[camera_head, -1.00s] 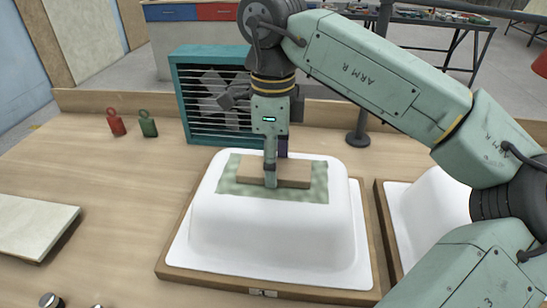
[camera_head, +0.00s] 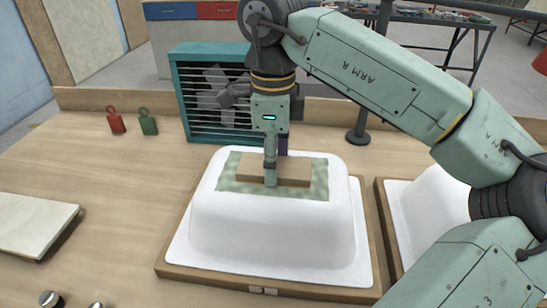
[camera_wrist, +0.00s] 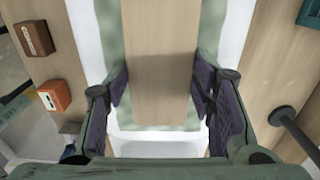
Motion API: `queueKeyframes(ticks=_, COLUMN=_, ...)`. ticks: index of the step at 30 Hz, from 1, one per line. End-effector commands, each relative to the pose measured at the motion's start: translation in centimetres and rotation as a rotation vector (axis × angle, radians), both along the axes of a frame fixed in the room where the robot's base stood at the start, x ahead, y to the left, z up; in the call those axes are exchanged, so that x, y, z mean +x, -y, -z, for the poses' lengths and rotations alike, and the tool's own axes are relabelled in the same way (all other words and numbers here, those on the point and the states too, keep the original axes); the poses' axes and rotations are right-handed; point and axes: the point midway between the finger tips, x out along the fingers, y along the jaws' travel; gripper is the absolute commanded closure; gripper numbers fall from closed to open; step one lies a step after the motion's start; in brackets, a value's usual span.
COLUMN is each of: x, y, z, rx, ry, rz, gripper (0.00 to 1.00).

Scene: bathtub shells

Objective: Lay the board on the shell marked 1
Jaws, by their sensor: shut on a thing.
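The board (camera_head: 294,174) is a plain wooden plank lying flat over the mottled green patch (camera_head: 316,189) on top of a white upturned shell (camera_head: 270,228). My gripper (camera_head: 274,172) points down and is shut on the board's left part. In the wrist view the board (camera_wrist: 158,60) runs between the two dark finger pads, with the green patch showing on both sides. The board looks level and seems to touch the patch, but the contact is partly hidden. The shell sits in a wooden frame with a small label plate (camera_head: 263,290) that I cannot read.
A second white shell (camera_head: 428,205) in its own frame stands to the right, partly behind my arm. A teal louvred box (camera_head: 205,95) stands behind. Red (camera_head: 116,121) and green (camera_head: 148,122) weights stand at the left. A pale panel (camera_head: 32,222) lies at the left edge.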

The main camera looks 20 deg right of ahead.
Motion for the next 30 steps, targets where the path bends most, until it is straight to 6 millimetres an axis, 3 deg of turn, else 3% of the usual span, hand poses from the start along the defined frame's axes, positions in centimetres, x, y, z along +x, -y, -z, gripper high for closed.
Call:
queueKeyframes(ticks=11, x=-0.04, y=-0.01, z=0.13, rx=0.0, ry=-0.002, rz=-0.001, gripper=0.27)
queueKeyframes(ticks=18, x=-0.03, y=0.0, z=0.11, rx=0.0, ry=-0.002, rz=0.0, gripper=0.26)
queueKeyframes(ticks=27, x=-0.02, y=0.0, z=0.09, rx=0.0, ry=-0.002, rz=0.0, gripper=0.07)
queueKeyframes(ticks=30, x=-0.02, y=0.0, z=0.09, rx=0.0, ry=-0.002, rz=0.0, gripper=0.07)
